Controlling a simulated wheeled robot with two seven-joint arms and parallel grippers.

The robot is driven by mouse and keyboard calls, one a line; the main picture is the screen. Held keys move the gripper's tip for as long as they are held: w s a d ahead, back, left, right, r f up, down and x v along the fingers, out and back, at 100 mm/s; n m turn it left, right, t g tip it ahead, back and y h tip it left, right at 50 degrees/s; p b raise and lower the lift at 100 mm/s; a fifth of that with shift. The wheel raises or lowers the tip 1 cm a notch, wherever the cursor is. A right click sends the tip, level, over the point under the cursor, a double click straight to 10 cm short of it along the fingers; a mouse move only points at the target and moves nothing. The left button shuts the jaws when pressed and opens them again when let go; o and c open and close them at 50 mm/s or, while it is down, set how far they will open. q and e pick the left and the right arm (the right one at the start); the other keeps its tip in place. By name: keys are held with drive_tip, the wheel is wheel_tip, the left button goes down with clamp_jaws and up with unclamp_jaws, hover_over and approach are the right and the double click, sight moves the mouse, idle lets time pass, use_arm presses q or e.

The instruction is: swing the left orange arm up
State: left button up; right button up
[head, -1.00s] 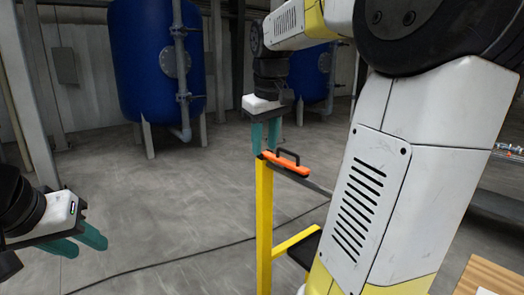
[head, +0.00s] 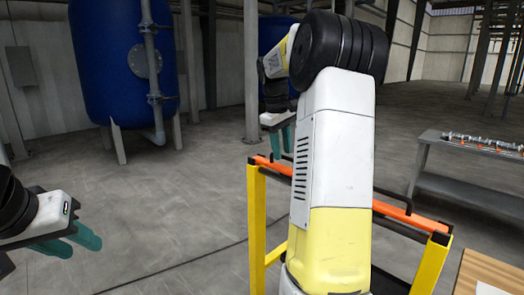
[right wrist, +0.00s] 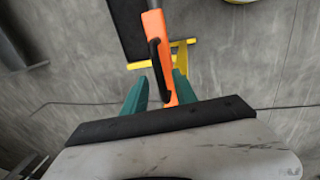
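The left orange arm (head: 264,162) lies level on top of the yellow frame (head: 257,225), with its far part hidden behind my right arm in the head view. In the right wrist view the orange arm (right wrist: 155,28) and its black handle (right wrist: 159,68) run between the teal fingers of my right gripper (right wrist: 160,80). In the head view my right gripper (head: 281,148) points down at the arm, its fingers apart. I cannot tell whether they touch it. My left gripper (head: 75,241) is open and empty at the left, away from the frame.
Another orange bar (head: 415,217) with a black handle shows on the frame's right side. A grey bench (head: 465,183) with small parts stands at right, and a wooden top (head: 490,275) is at lower right. A blue tank (head: 115,70) stands behind. The left floor is mostly clear.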

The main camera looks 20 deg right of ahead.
drive_tip(key=shift+f, duration=0.3)
clamp_jaws()
idle(1.3)
